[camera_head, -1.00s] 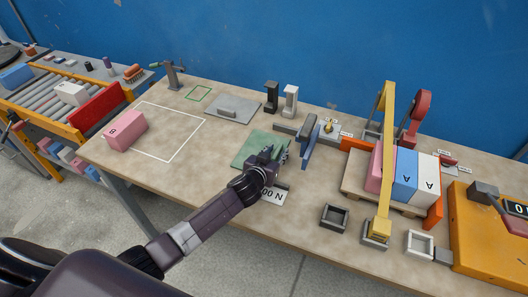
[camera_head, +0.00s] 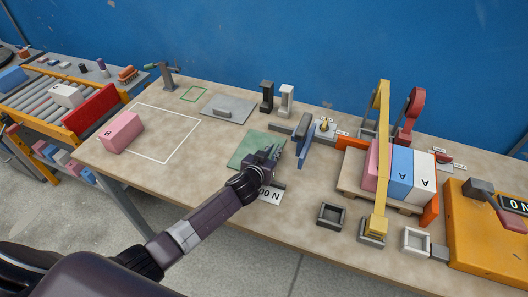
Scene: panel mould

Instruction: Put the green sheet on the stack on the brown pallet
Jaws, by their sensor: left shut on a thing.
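The green sheet (camera_head: 246,145) lies on the table near its middle, with my left gripper (camera_head: 272,153) over its right side. The gripper is shut on the sheet. The exact grip point is hidden behind the dark fingers and wrist. The brown pallet (camera_head: 350,180) is on the right half of the table. It bears a stack of upright blocks: pink (camera_head: 370,165), blue (camera_head: 400,178) and white (camera_head: 424,180). My right gripper is not in view.
A yellow post (camera_head: 382,150) rises in front of the stack. A blue upright plate (camera_head: 304,148) with grey blocks stands between sheet and pallet. Dark (camera_head: 331,215) and white (camera_head: 416,240) square frames sit near the front edge. A pink block (camera_head: 122,132) is at left.

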